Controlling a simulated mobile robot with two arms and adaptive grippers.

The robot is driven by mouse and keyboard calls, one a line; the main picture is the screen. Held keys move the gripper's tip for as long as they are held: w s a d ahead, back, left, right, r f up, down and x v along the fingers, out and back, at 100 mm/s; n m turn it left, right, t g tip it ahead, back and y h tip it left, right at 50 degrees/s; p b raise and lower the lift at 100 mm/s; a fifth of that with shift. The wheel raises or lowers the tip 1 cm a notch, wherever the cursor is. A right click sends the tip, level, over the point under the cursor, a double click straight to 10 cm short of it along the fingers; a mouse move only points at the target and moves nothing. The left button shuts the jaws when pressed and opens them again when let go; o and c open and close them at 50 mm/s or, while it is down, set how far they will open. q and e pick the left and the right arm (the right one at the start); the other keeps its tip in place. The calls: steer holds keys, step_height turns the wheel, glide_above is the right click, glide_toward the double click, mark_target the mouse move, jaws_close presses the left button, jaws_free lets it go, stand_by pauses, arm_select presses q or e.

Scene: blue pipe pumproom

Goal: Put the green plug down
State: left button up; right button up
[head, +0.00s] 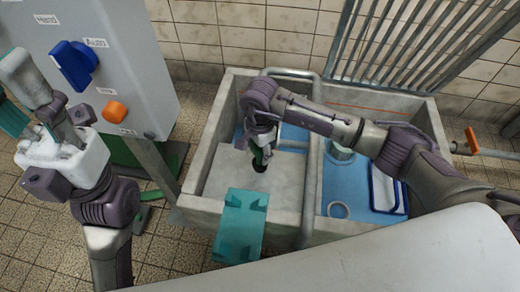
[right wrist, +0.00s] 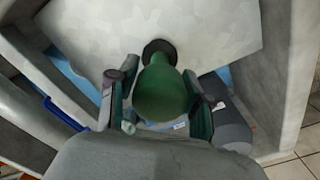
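The green plug (right wrist: 160,92) stands between the two fingers of my right gripper (right wrist: 160,78) in the right wrist view. Both fingers lie close along its sides, and the gripper looks shut on it. The plug's black round end (right wrist: 159,50) points at a pale grey slab (right wrist: 220,28). In the head view my right gripper (head: 262,146) hangs over this slab in the left part of the sink, and the black end (head: 259,167) shows below it. I cannot tell whether it touches the slab. My left gripper (head: 10,116) is partly cut off at the left edge, away from the plug.
The grey sink (head: 213,120) has a blue-floored right basin with a ring (head: 338,210) and a blue-and-white tray (head: 388,190). A teal block (head: 240,222) sits at its front rim. A grey cabinet (head: 130,50) with a blue knob (head: 76,63) stands left. A metal grille (head: 410,45) rises behind.

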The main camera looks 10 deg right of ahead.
steer(key=shift+o, duration=0.9)
